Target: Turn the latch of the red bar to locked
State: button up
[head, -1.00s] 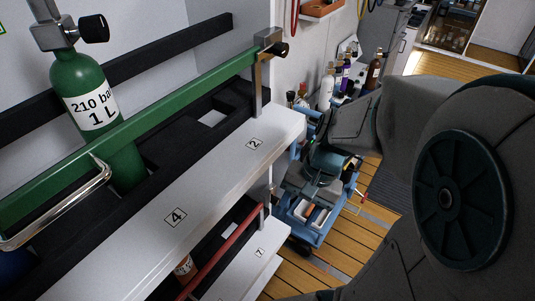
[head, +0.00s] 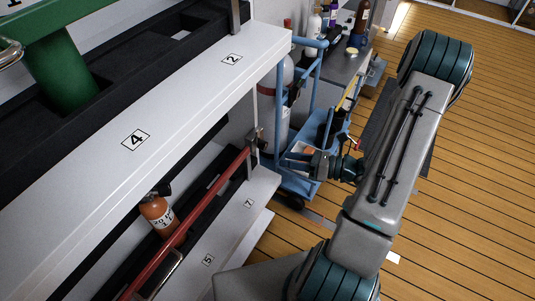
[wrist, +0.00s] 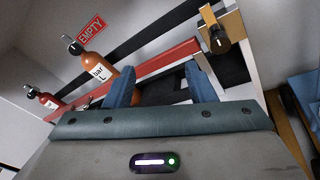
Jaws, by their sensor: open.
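The red bar (head: 195,213) runs along the front of the lower shelf in the head view. It also crosses the wrist view (wrist: 165,61). Its latch (wrist: 218,40), a dark knob with a brownish face on a metal post, is at the upper right in the wrist view. The latch looks small at the bar's far end in the head view (head: 257,139). My gripper (wrist: 160,68) is open and empty, its two blue fingers apart. The latch lies beyond and right of the right finger, and I see no contact. The latch's exact turn is hard to read.
A blue trolley (head: 322,125) stands close behind my gripper. The wooden floor at right is open.

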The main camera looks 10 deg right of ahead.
aim_at(266, 147)
jog(key=w+d+f+m+t+h+b, duration=0.1)
jog(key=d+f+m+t+h+b, duration=0.15)
jog(key=d+f+m+t, duration=0.35)
jog(key=shift+g, duration=0.7)
jog(key=x, duration=1.4)
jog(key=shift+a+f+b, duration=0.35)
jog(key=shift+a+f, duration=0.05)
jog(key=shift+a, duration=0.1)
jog(key=c, duration=1)
